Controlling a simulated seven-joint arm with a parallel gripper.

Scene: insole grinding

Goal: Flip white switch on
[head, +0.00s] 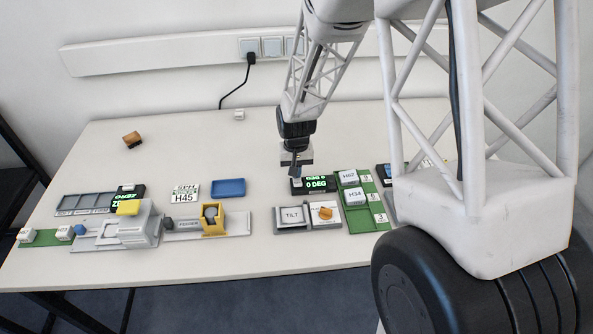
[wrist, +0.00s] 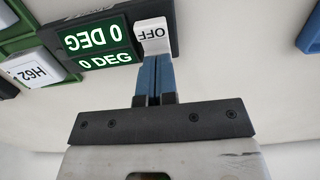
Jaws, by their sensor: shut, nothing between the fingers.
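The white switch (wrist: 153,34) shows in the wrist view with the word OFF on it, upside down in the picture. It sits at the end of a dark unit whose green display (wrist: 97,40) reads 0 DEG. My gripper (wrist: 154,62) is shut and empty, its two blue fingers together right at the switch's near edge. I cannot tell whether they touch it.
A TILT block (head: 292,215) and an orange knob (head: 325,213) sit in front of the display. A green board (head: 362,217) with white H62 and H34 blocks is to the right. A grey fixture (head: 140,230), yellow holder (head: 213,228) and blue tray (head: 229,188) are left.

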